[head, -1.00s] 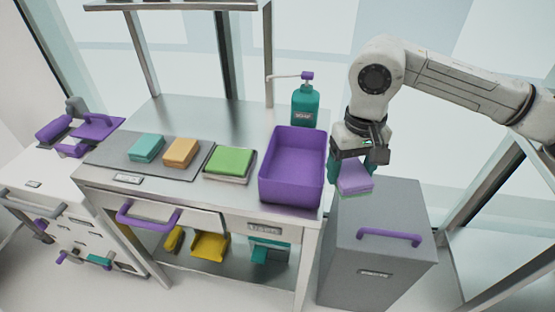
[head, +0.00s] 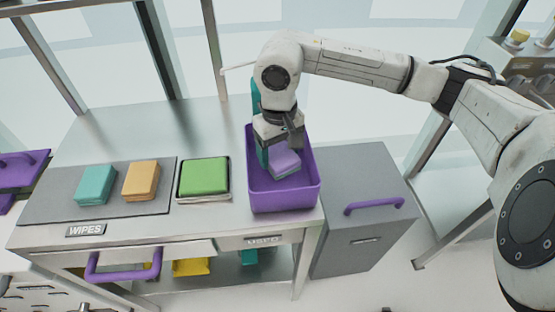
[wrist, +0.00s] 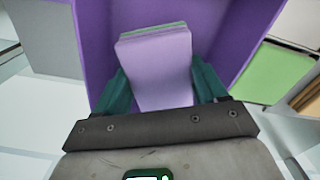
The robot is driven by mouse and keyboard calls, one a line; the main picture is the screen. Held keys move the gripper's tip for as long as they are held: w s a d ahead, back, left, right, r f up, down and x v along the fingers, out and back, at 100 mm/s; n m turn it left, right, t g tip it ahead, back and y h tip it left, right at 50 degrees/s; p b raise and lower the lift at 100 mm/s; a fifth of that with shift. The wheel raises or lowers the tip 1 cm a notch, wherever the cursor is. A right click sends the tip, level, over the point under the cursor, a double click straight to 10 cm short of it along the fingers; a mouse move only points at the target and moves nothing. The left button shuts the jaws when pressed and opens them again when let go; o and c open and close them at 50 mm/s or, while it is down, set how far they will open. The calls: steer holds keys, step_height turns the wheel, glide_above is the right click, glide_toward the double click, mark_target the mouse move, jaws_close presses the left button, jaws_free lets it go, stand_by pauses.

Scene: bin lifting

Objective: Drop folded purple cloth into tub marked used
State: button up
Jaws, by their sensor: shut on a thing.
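The folded purple cloth (head: 284,161) is light purple and held by my gripper (head: 277,155), which is shut on it. In the wrist view the cloth (wrist: 155,75) sits between the two teal fingers, with a thin green layer at its far edge. The purple tub (head: 286,203) stands on the metal table above a label reading USED. In the head view the cloth is over the tub's opening, within its rim outline. The tub's purple walls (wrist: 95,40) surround the cloth in the wrist view. I cannot tell how far the cloth is above the tub floor.
A green cloth on a small tray (head: 204,177) is left of the tub. Teal (head: 96,184) and orange (head: 141,180) cloths lie on a grey mat behind a WIPES label. A teal bottle (head: 256,98) stands behind the tub, partly hidden. A grey cabinet (head: 365,190) is at right.

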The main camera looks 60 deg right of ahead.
mark_target(279, 153)
step_height(279, 153, down, 3)
steer(key=shift+f, duration=0.2)
steer(key=shift+s+f, duration=0.1)
steer(key=shift+f, duration=0.15)
steer(key=shift+f, duration=0.2)
steer(key=o, duration=1)
steer(key=shift+r, duration=0.1)
steer(key=shift+r, duration=0.15)
step_height(279, 153, up, 12)
steer(key=shift+b, duration=0.75)
